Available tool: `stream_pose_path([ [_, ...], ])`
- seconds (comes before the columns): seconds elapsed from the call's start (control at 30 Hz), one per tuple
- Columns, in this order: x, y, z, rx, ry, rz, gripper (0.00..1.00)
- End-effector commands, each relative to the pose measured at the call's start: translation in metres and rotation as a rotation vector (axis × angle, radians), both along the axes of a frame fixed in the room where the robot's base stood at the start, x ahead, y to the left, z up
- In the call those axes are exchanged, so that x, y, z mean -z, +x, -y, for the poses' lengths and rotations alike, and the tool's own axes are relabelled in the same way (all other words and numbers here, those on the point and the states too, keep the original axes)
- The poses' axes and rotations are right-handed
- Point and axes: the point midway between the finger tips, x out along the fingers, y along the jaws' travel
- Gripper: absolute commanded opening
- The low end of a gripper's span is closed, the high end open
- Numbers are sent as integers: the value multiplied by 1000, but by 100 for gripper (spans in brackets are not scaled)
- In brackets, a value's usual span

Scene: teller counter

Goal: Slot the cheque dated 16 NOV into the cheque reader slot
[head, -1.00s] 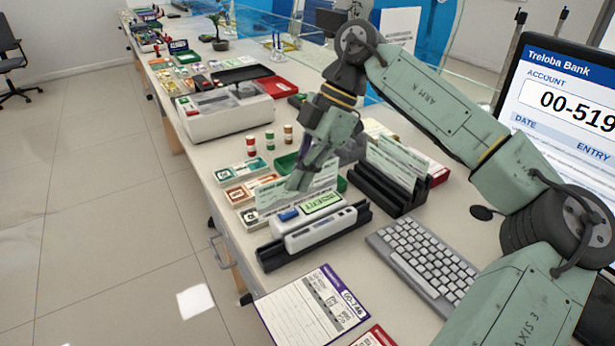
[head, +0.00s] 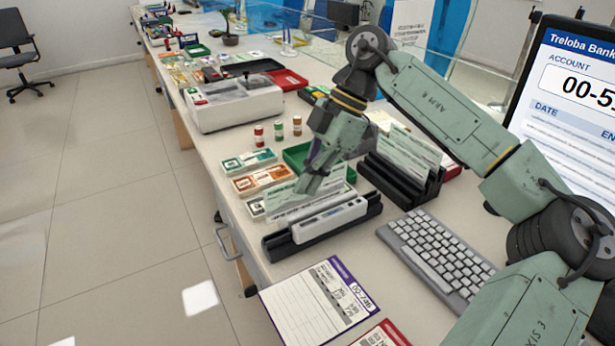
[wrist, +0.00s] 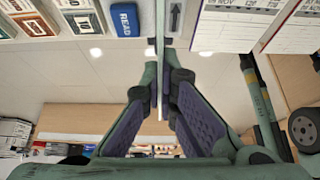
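The cheque reader (head: 338,220) is a pale bar on a dark base near the counter's front edge. My gripper (head: 308,188) is over it, shut on a pale green cheque (head: 338,180) held upright. The cheque's lower edge is at the reader's top; I cannot tell whether it is inside the slot. Its date is not readable.
A black rack (head: 385,185) of upright cheques stands right of the reader. A keyboard (head: 435,250) lies in front of it. A purple-edged form (head: 320,300) lies nearer. A green tray (head: 300,153) and small boxes (head: 262,178) are behind the reader.

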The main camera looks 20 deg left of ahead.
Motion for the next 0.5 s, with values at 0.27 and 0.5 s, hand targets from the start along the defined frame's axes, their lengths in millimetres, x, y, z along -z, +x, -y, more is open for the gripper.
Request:
stream_pose_path([
  [0.27, 16, 0, 0, 0, -1, -1, 0],
  [0.5, 27, 0, 0, -1, -2, -1, 0],
])
